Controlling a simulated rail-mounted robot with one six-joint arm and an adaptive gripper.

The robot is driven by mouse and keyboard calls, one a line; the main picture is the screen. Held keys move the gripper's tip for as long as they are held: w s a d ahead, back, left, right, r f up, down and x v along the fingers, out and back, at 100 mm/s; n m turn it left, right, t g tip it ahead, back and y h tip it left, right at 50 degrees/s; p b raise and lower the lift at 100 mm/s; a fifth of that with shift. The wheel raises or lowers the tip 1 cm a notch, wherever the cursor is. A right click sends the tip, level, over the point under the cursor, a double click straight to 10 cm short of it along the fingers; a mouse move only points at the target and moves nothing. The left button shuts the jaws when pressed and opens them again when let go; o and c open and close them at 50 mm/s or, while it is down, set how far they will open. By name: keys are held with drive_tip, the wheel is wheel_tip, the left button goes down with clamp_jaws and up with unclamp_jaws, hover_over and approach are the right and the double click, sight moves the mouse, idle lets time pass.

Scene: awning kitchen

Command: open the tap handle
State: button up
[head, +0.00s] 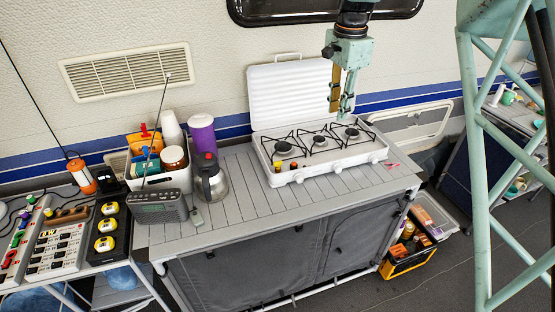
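I cannot make out a tap handle for certain. Several small coloured pieces, one of them red (9,258), sit on a light grey panel (68,243) at the far left edge, too small to identify. My gripper (347,108) hangs pointing down above the back of the white gas stove (318,150), in front of its raised lid (290,92), far to the right of the panel. Its teal fingers look close together, and I see nothing held between them. Whether they are fully shut is unclear.
A radio (160,207) with a tall antenna, a steel jug (211,180), a purple cylinder (202,135) and a filled white caddy (158,165) crowd the counter's left. Bare slats (250,205) lie before the stove. A teal lattice frame (478,150) stands at right.

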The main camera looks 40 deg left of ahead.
drive_tip(key=s+a+f, duration=0.2)
drive_tip(key=a+f, duration=0.5)
drive_tip(key=a, duration=0.3)
drive_tip(key=m, duration=0.1)
hover_over(278, 162)
wheel_tip(278, 162, down, 7)
drive_tip(key=shift+g+p, duration=0.3)
drive_tip(key=shift+p, duration=0.15)
drive_tip(key=shift+a, duration=0.1)
drive_tip(key=shift+f, duration=6.8)
clamp_jaws()
